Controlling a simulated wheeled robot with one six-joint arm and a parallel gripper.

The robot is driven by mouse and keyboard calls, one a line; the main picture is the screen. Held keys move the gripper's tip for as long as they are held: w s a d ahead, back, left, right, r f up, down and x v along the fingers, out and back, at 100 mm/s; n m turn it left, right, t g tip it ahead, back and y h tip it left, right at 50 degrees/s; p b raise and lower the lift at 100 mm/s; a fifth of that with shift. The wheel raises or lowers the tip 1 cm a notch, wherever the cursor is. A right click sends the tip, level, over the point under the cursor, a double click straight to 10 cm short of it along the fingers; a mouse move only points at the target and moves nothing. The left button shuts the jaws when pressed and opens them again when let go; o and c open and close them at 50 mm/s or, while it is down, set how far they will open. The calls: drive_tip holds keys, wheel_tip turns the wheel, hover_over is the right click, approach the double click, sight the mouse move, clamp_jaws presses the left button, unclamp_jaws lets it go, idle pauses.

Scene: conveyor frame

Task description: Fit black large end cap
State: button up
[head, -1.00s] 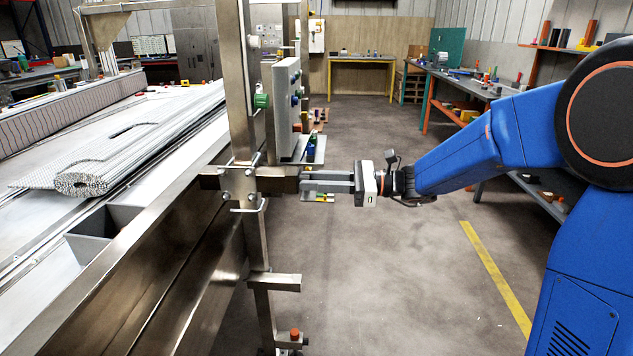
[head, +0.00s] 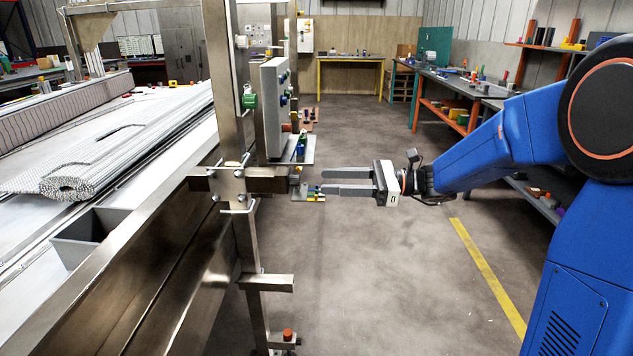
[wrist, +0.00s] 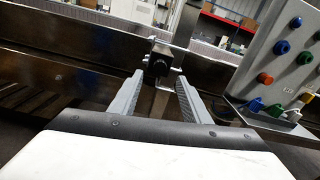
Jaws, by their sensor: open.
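A short metal beam stub (head: 266,180) sticks out to the right from the upright post of the conveyor frame in the head view. In the wrist view a dark, blocky end piece (wrist: 160,62) faces me at the end of that stub, just beyond my fingertips. It looks like the black large end cap, but it is too small and dark to tell how fully it is seated. My gripper (head: 322,181) is open and empty, to the right of the stub with a gap between them. Both fingers also show in the wrist view (wrist: 159,82), apart, with nothing between them.
A grey control panel (head: 275,105) with coloured buttons stands on the frame above the stub; it is at right in the wrist view (wrist: 290,60). A small shelf (head: 295,150) with small parts sits below it.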

drive_tip(key=d, duration=1)
drive_tip(key=shift+s, duration=0.2)
